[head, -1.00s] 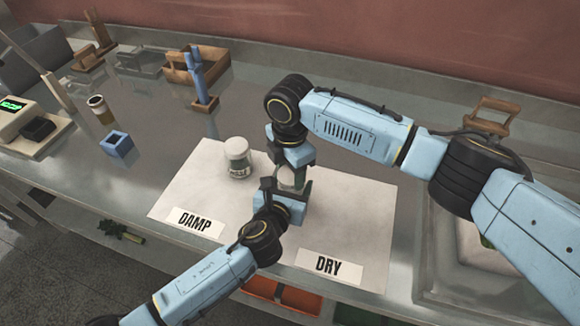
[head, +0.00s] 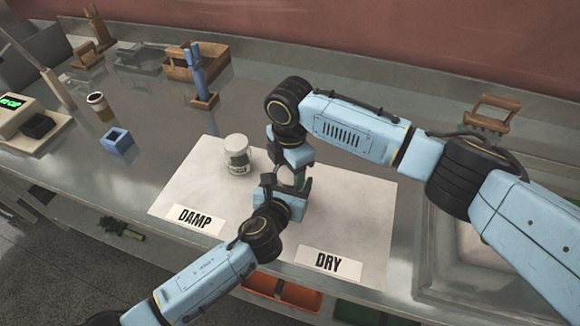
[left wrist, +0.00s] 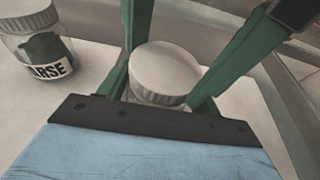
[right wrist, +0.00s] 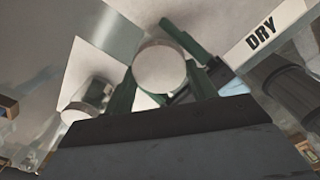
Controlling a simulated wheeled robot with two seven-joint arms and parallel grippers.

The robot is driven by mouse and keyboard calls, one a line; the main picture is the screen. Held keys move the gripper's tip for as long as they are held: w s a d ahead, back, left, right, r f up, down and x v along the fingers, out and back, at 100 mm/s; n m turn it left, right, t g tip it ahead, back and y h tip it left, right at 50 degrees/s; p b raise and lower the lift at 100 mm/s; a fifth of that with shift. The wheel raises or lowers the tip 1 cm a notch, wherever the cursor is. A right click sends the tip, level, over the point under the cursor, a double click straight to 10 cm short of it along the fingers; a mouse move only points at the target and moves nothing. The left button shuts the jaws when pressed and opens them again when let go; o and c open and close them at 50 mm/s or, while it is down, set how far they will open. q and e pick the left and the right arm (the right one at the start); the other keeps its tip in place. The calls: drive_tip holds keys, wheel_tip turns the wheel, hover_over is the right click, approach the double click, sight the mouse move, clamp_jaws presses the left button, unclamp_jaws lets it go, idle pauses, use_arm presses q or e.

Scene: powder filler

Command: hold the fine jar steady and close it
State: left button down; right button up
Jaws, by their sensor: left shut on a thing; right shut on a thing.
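The fine jar (left wrist: 168,68) shows its round white lid with a ribbed rim in the left wrist view. Its body is mostly hidden and I cannot read its label. My left gripper (head: 283,185) comes in from the front, shut on the jar low down. My right gripper (head: 296,168) reaches down from above, shut at the lid. In the right wrist view the pale lid disc (right wrist: 159,68) sits between green fingers. The lid is on top of the jar; I cannot tell how tightly.
The coarse jar (head: 237,155), white-lidded, stands left of the grippers on the white mat (head: 345,215). DAMP (head: 195,218) and DRY (head: 328,262) labels lie at the mat's front.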

drive_tip(key=m, duration=0.7)
drive_tip(key=shift+a, duration=0.1)
drive_tip(key=m, duration=0.4)
drive_tip(key=shift+w, duration=0.15)
drive_tip(key=m, duration=0.5)
drive_tip(key=shift+w, duration=0.1)
drive_tip(key=o, duration=0.9)
